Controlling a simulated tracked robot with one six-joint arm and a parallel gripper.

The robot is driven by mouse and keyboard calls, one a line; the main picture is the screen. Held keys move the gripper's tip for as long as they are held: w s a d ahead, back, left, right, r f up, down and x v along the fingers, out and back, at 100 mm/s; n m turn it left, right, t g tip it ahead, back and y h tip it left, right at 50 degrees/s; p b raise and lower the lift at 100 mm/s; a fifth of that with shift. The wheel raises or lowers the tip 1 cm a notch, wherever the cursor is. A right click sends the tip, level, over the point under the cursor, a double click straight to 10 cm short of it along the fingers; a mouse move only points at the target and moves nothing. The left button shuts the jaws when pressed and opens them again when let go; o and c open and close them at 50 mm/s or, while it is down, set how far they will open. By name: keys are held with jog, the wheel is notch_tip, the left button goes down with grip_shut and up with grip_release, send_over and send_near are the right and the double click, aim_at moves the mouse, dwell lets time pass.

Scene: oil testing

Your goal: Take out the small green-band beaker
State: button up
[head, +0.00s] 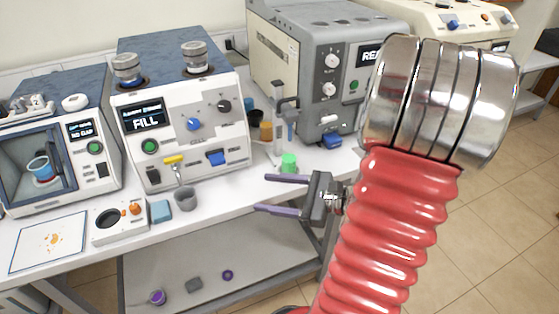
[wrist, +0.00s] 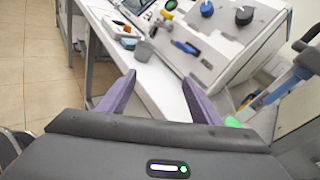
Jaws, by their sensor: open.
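A small bright green object (head: 289,163) stands on the white bench below the grey machine, just behind my gripper in the head view; I cannot tell whether it is the green-band beaker. A green patch also shows beside the right finger in the wrist view (wrist: 233,122), partly hidden by my gripper. My gripper (head: 260,193) has purple fingers spread apart and pointing left over the bench's front edge. It is open and empty in the wrist view (wrist: 158,77). No beaker with a clear green band shows.
A grey cup (head: 185,200) stands before the machine reading FILL (head: 180,110). The grey machine (head: 315,85) and clamp stand (head: 279,112) are behind my gripper. Small items lie on the lower shelf (head: 255,260).

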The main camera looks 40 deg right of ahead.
aim_at(295, 163)
jog(key=s+d+f+m+t+h, duration=0.1)
jog(key=s+d+m+t+h, duration=0.1)
jog(key=d, duration=0.5)
jog(key=s+d+f+m+t+h, duration=0.1)
jog(key=s+d+m+t+h, duration=0.1)
jog(key=d+m+h, duration=0.3)
jog(key=shift+s+d+f+m+t+h, duration=0.15)
jog(key=shift+d+f+m+t+h, duration=0.15)
jog(key=shift+d+m, duration=0.75)
jog(key=shift+w+a, duration=0.15)
jog(key=shift+w, duration=4.2)
jog(key=shift+w+f, duration=0.1)
jog(key=shift+w, duration=2.5)
jog(key=shift+c, duration=0.6)
